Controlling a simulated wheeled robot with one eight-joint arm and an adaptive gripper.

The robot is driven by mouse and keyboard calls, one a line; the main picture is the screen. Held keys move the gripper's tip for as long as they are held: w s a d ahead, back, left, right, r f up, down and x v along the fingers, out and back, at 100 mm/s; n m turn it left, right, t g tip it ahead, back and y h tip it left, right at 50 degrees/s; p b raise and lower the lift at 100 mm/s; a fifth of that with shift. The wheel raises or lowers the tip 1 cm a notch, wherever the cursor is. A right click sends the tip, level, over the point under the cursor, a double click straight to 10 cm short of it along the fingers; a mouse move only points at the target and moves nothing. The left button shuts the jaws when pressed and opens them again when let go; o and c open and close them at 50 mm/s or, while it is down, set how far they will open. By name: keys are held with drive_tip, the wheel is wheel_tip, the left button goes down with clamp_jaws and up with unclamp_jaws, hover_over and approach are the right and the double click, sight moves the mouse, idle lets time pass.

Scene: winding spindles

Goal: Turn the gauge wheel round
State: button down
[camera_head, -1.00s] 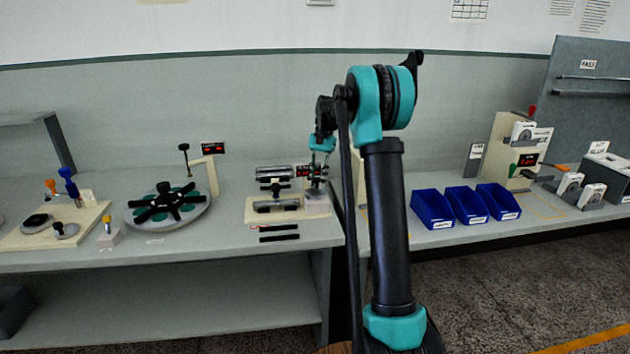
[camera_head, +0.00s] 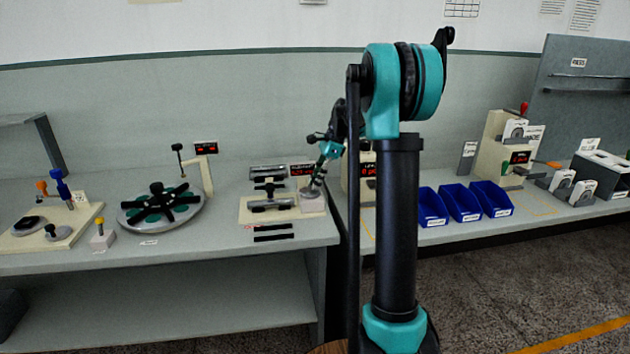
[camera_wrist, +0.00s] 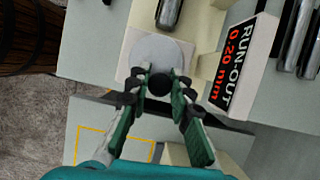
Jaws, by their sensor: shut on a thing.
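The gauge wheel (camera_wrist: 160,50) is a pale grey disc on a white block (camera_wrist: 129,52); in the head view it is small on its block (camera_head: 312,203) at the right of the run-out fixture. A black knob (camera_wrist: 158,84) stands at the wheel's near edge in the wrist view. My gripper (camera_wrist: 158,80) is shut on this knob, a dark green finger on either side. In the head view my gripper (camera_head: 315,186) is tilted over the wheel. The display (camera_wrist: 236,62) beside the wheel reads RUN-OUT 0.20 mm.
Two black bars (camera_head: 273,232) lie in front. A round black-armed table (camera_head: 160,209) stands farther left. Blue bins (camera_head: 461,204) stand on the right bench, past a gap between the benches.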

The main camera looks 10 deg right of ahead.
sight(313, 192)
drive_tip(key=m+t, duration=0.1)
drive_tip(key=m, duration=0.1)
drive_tip(key=s+m, duration=0.1)
drive_tip(key=m, duration=0.1)
drive_tip(key=shift+m+t, duration=0.3)
drive_tip(key=shift+t, duration=0.1)
drive_tip(key=m, duration=0.1)
drive_tip(key=m+t+h, duration=0.1)
drive_tip(key=m, duration=0.1)
drive_tip(key=shift+s+m, duration=0.3)
drive_tip(key=shift+s, duration=0.1)
drive_tip(key=m, duration=0.1)
drive_tip(key=m+t+h, duration=0.1)
drive_tip(key=m, duration=0.2)
drive_tip(key=shift+s+a, duration=0.35)
drive_tip(key=shift+s+a+m+t+h, duration=0.2)
drive_tip(key=shift+m+h, duration=0.25)
drive_tip(key=shift+m, duration=0.65)
drive_tip(key=shift+a+m+t+h, duration=0.1)
drive_tip(key=shift+m+t+h, duration=0.3)
drive_tip(key=shift+m, duration=0.7)
drive_tip(key=c, duration=1.3)
unclamp_jaws()
drive_tip(key=shift+c, duration=0.2)
